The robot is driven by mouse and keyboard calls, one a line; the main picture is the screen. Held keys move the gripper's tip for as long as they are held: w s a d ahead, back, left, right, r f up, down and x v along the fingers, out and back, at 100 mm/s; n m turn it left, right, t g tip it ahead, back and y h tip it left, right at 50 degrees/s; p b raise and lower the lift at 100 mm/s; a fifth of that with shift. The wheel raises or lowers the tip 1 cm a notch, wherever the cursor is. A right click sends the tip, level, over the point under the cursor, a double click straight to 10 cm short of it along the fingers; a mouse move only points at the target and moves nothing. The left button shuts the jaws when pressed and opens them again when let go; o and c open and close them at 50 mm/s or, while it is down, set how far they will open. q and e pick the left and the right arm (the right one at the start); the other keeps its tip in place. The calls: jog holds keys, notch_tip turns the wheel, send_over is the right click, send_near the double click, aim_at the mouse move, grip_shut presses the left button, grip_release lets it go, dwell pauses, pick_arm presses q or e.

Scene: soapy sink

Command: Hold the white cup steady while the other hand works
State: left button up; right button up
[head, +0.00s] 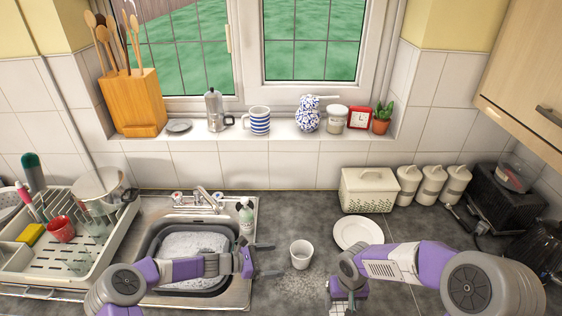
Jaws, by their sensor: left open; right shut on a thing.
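The white cup (301,257) stands upright on the dark counter, right of the sink. My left gripper (267,260) is open, its two fingers pointing right toward the cup. A gap shows between the fingertips and the cup. My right gripper (347,284) is to the right of the cup and lower in the picture. It is shut on a pale checked cloth-like thing (338,291), which is partly hidden by the gripper, so I cannot tell exactly what it is.
A whitish speckled patch (302,283) lies on the counter below the cup. A white plate (358,234) lies to its right, and a cream bread box (369,190) stands behind. The sink basin (158,250) with suds and a soap bottle (247,217) are on the left.

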aim_at(294, 258)
pick_arm(q)
jog(key=shift+w+d+f+b, duration=0.25)
jog(key=shift+w+f+b, duration=0.1)
jog(key=shift+w+f, duration=0.1)
pick_arm(e)
jog(key=shift+w+f, duration=0.3)
jog(key=shift+f, duration=0.3)
pick_arm(q)
jog(key=b+x, duration=0.3)
jog(key=x, duration=0.4)
jog(key=shift+d+f, duration=0.15)
jog(key=shift+d, duration=0.2)
pick_arm(e)
notch_tip(294, 258, down, 4)
jog(key=shift+r, duration=0.25)
pick_arm(q)
jog(key=shift+b+x, duration=0.6)
jog(key=shift+x, duration=0.2)
pick_arm(e)
jog(key=shift+f, duration=0.35)
pick_arm(q)
jog(key=shift+c, duration=0.2)
pick_arm(e)
jog(key=shift+s, duration=0.1)
pick_arm(q)
jog(key=c, duration=0.6)
jog(key=shift+c, duration=0.2)
jog(key=o, duration=0.7)
